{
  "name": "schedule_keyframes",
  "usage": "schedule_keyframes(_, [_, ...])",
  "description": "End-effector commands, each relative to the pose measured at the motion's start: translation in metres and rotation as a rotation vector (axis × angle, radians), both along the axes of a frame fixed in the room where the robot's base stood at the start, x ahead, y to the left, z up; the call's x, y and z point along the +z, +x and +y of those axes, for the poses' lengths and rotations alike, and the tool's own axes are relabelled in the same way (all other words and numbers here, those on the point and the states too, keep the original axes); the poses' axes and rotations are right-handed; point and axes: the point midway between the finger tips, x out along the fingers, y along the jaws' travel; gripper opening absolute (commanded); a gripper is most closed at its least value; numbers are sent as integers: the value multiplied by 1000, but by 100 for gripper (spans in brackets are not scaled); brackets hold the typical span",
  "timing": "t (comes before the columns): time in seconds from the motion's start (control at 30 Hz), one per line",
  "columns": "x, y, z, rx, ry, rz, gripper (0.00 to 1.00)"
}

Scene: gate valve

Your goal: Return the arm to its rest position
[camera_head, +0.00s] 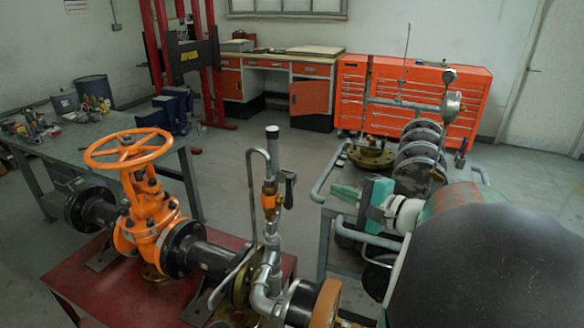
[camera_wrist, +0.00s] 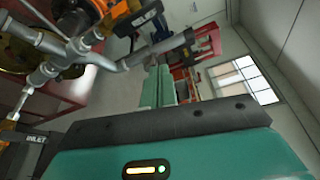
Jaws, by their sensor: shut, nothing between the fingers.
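My gripper (camera_head: 347,194) is at the right of centre in the head view, teal, in front of my white wrist and dark arm. It points left, away from the arm's base, and is apart from the orange gate valve (camera_head: 150,225). In the wrist view its teal fingers (camera_wrist: 158,85) lie side by side, shut and empty. The closest part of my arm hides some of the floor and bench at the lower right.
A grey vertical pipe with a small valve (camera_head: 270,200) rises between the gate valve and my gripper. Pipes also show at the upper left of the wrist view (camera_wrist: 85,50). A rack with round flanges (camera_head: 418,165) stands behind my arm. Orange cabinets (camera_head: 400,95) line the back; open floor lies before them.

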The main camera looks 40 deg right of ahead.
Motion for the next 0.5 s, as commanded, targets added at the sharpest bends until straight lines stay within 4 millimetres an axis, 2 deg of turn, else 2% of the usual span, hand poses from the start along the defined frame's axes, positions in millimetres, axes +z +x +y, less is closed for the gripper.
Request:
schedule_keyframes(0.27, [0, 2, 5, 16, -5, 8, 0])
schedule_keyframes(0.37, [-2, 8, 31, 89, -29, 46, 0])
schedule_keyframes(0.47, [-9, 14, 84, 237, -91, 130, 0])
schedule_keyframes(0.5, [-13, 14, 110, 310, -133, 174, 0])
